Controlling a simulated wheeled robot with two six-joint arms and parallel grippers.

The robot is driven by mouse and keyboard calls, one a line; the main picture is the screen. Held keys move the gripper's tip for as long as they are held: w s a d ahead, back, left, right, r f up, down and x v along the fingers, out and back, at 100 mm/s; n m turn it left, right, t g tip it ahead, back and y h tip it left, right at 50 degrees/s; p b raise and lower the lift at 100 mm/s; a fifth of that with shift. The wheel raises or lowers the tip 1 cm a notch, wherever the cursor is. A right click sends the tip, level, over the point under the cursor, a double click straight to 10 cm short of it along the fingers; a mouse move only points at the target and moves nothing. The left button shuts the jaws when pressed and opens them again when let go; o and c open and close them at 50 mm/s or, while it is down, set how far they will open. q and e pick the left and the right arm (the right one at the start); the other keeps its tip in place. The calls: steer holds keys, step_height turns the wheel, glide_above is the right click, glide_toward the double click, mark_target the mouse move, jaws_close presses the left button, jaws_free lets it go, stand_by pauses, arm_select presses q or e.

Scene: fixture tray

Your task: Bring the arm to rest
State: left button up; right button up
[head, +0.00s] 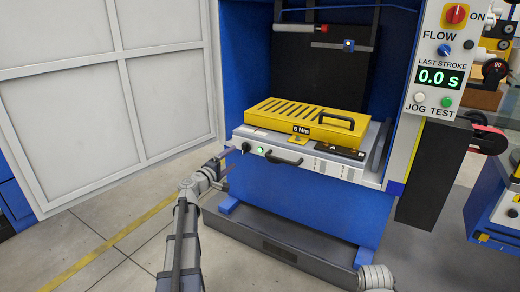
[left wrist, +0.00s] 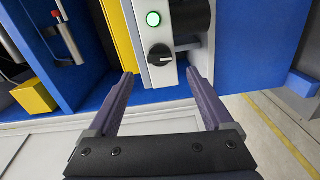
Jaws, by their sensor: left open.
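My left arm comes in from the lower left in the head view. Its gripper (head: 226,161) is close to the left front corner of the grey fixture tray (head: 235,134). In the left wrist view the two fingers of this gripper (left wrist: 160,78) are spread apart with nothing between their tips. A black knob (left wrist: 160,55) with a white mark is just ahead of the fingers, with a lit green button (left wrist: 153,19) beside it. The knob (head: 246,147) and green button (head: 260,150) also show on the tray's front. My right gripper is out of view.
A yellow slotted fixture (head: 307,119) marked 6 Nm sits on the tray inside the blue cabinet (head: 240,60). A white panelled door (head: 100,90) stands open at left. A control panel (head: 440,60) reads 0.0 s. Floor at lower left is clear.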

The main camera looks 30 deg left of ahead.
mark_target(243, 150)
arm_select(q)
steer(key=w, duration=0.7)
steer(key=shift+w+d, duration=0.25)
steer(key=shift+w, duration=0.15)
